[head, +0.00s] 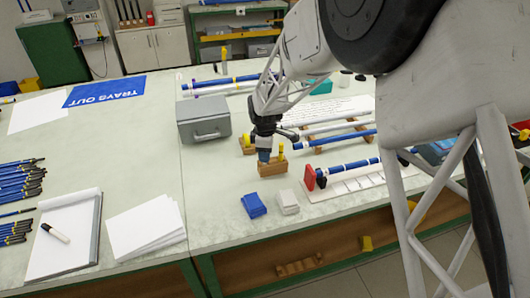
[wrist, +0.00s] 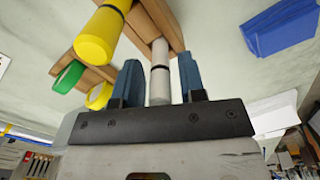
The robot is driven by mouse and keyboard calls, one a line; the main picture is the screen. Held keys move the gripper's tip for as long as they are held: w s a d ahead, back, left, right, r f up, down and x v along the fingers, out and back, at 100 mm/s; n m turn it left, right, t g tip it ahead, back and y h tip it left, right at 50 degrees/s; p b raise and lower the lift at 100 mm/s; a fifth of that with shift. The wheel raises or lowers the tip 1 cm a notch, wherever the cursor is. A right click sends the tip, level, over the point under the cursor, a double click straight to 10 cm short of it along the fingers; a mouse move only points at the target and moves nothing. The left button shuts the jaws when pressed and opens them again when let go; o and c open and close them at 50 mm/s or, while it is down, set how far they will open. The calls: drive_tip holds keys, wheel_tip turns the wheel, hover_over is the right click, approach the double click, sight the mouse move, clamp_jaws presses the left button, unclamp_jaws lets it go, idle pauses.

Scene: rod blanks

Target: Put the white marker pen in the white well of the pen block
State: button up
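The white marker pen (wrist: 160,75) stands between my fingers in the wrist view, with a dark band lower down. Its lower end meets the wooden pen block (wrist: 168,20); the well there is hidden, so I cannot tell its colour or how deep the pen sits. My gripper (wrist: 160,80) has a blue finger on each side of the pen, with a narrow gap visible on both sides. In the head view my gripper (head: 264,155) is low over the pen block (head: 272,169), hiding the white pen. A yellow marker (wrist: 97,35) stands in the same block.
A second wooden block (wrist: 90,75) holds a green and a yellow pen close by. A grey box (head: 204,121) stands left. A white pen lies on a notepad (head: 75,215).

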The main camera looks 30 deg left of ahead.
drive_tip(key=shift+r, duration=0.15)
wheel_tip(320, 180, up, 12)
idle(1.0)
idle(0.7)
